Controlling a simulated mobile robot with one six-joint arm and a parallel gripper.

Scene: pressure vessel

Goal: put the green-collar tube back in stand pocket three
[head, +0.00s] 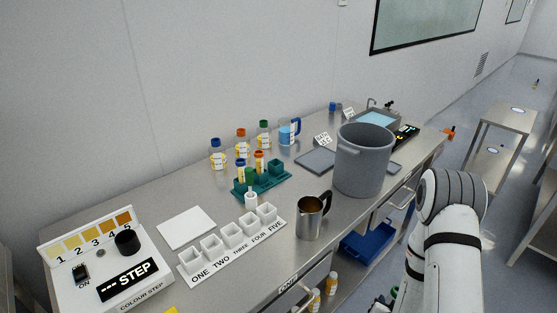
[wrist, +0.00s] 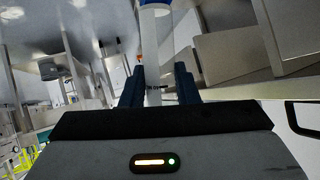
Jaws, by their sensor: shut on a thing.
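My gripper (wrist: 157,85) shows in the wrist view, its dark blue fingers shut on the narrow stem of a white, pale tube-like thing (wrist: 154,42). A bit of blue shows at its far end, cut off by the top edge. I see no green collar on it. In the head view, the teal stand (head: 272,184) sits mid-table with small blue- and orange-capped containers in it and a green piece (head: 250,175) near its front. A white tube-like piece (head: 251,198) is at the stand's front edge. My gripper is out of the head view; my white arm is at right.
A white rack (head: 232,250) marked ONE to FIVE lies in front of the stand. A metal jug (head: 311,218) and grey pot (head: 363,160) stand to the right. Several capped bottles (head: 241,140) stand behind. A COLOUR STEP box (head: 110,270) is at left, beside a white plate (head: 186,228).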

